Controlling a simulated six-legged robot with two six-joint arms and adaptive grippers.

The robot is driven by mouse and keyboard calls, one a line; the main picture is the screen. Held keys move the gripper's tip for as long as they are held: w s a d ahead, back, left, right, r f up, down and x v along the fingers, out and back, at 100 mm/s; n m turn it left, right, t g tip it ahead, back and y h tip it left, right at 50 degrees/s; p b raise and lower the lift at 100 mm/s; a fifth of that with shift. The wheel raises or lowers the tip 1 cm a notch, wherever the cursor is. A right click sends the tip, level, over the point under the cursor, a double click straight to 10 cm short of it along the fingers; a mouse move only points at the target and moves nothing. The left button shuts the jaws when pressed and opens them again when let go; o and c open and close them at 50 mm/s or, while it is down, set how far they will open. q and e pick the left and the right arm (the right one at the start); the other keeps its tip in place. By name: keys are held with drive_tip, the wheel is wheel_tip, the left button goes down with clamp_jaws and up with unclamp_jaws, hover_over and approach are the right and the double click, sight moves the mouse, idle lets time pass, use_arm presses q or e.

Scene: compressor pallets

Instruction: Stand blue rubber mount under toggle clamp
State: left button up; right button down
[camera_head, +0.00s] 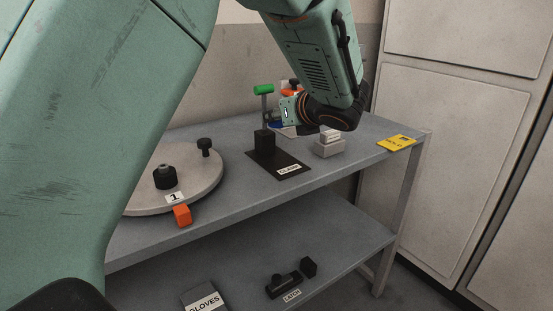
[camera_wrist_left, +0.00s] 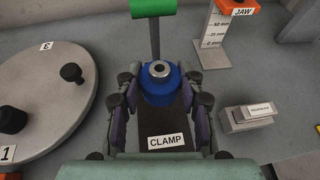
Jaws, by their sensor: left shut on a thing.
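The blue rubber mount (camera_wrist_left: 160,91), a blue cylinder with a metal ring on top, sits upright between the fingers of my left gripper (camera_wrist_left: 162,99). My gripper is shut on it. In the head view, the gripper (camera_head: 286,118) hides most of the mount, leaving a sliver of blue. The toggle clamp has a green handle (camera_head: 264,90) on a grey lever, a black block and a black base plate (camera_head: 262,166) labelled CLAMP. The mount is beside the lever, over the plate; I cannot tell whether it touches the plate. My right gripper is out of view.
A round turntable (camera_head: 201,185) with black knobs is left of the clamp. A small grey block (camera_head: 329,150) and a yellow card (camera_head: 397,143) lie to the right. A JAW gauge (camera_wrist_left: 214,34) stands behind. The lower shelf holds a LATCH fixture (camera_head: 284,286) and a GLOVES box (camera_head: 200,297).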

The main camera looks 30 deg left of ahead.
use_arm(q)
drive_tip(key=f, duration=0.1)
drive_tip(key=f+b, duration=0.1)
drive_tip(key=f, duration=0.1)
drive_tip(key=f+b, duration=0.1)
drive_tip(key=f, duration=0.1)
drive_tip(key=shift+w+d+f, duration=0.1)
drive_tip(key=shift+w+d, duration=0.05)
drive_tip(key=shift+d, duration=0.15)
drive_tip(key=f+b, duration=0.2)
drive_tip(key=f, duration=0.2)
drive_tip(key=shift+s+f, duration=0.15)
drive_tip(key=shift+s, duration=0.05)
drive_tip(key=shift+w+f, duration=0.15)
drive_tip(key=shift+a, duration=0.1)
drive_tip(key=o, duration=1.2)
drive_tip(key=shift+r, duration=0.2)
